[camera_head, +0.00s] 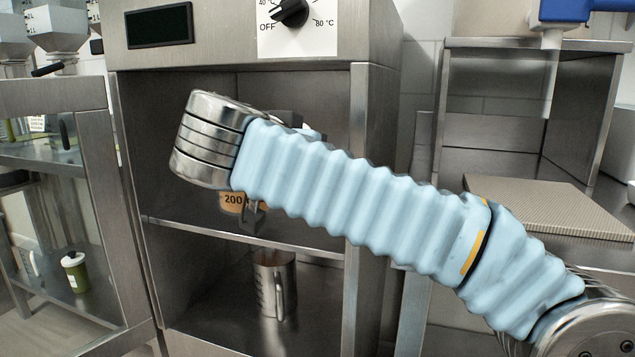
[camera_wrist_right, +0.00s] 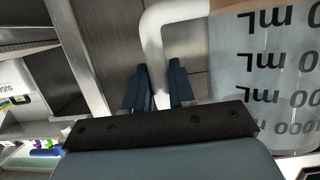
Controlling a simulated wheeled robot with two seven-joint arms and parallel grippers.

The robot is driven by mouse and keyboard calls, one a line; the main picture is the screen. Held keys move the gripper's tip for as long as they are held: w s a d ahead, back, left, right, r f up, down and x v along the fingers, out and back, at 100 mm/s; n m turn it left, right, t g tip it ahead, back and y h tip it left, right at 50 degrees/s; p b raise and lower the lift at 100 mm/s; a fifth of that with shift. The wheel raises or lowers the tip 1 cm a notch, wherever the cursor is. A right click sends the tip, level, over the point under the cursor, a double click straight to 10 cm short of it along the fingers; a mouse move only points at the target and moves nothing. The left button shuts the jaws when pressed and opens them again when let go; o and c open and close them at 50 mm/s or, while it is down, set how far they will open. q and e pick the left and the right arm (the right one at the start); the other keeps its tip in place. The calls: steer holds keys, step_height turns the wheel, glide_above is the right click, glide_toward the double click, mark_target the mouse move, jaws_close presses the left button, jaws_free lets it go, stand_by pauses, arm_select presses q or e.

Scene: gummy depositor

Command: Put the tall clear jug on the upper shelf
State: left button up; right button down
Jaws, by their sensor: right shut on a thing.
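The tall clear jug with mL markings (camera_wrist_right: 262,75) fills the right side of the right wrist view, upside down in that picture. My right gripper (camera_wrist_right: 160,70) is shut on its pale handle (camera_wrist_right: 152,42). In the head view my right arm crosses the cabinet opening and hides most of the jug. My left gripper is not in view.
A steel jug (camera_head: 268,285) stands in the compartment below. The cabinet's right post (camera_head: 357,130) is close behind my arm. A steel stand with a textured plate (camera_head: 548,208) is at right.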

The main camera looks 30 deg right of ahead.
steer(key=w+d+p, duration=0.1)
steer(key=w+d, duration=0.8)
steer(key=d, duration=0.2)
steer(key=f, duration=0.4)
steer(key=f+b, duration=0.1)
steer(key=f, duration=0.2)
steer(key=shift+w, duration=0.25)
steer(key=c, duration=0.9)
jaws_free()
steer(key=shift+c, duration=0.2)
steer(key=v, duration=1.2)
steer(key=shift+b, duration=0.3)
